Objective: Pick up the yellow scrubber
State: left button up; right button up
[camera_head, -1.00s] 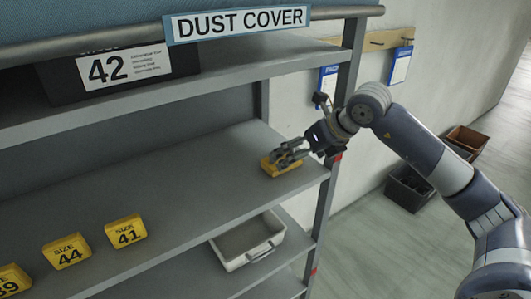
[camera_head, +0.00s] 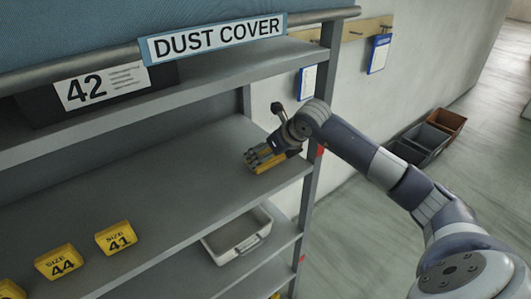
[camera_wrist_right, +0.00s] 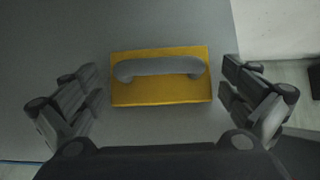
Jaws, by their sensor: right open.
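The yellow scrubber (camera_wrist_right: 160,92) is a flat yellow block with a grey handle on top. It lies on the grey shelf near its right end. In the head view the scrubber (camera_head: 270,166) is partly hidden by my right gripper (camera_head: 262,157). In the right wrist view my right gripper (camera_wrist_right: 162,98) is open, with one finger pair on each side of the scrubber and a gap between each pair and the block. My left gripper is not in view.
Yellow size blocks marked 44 (camera_head: 59,262) and 41 (camera_head: 116,238) stand on the same shelf to the left. A white bin (camera_head: 238,235) sits on the shelf below. A shelf post (camera_head: 318,140) stands just right of the gripper. An upper shelf (camera_head: 190,99) is above.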

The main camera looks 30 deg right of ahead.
jog(key=shift+w+f, duration=0.2)
jog(key=shift+f, duration=0.05)
jog(key=c, duration=0.8)
jog(key=shift+r, duration=0.15)
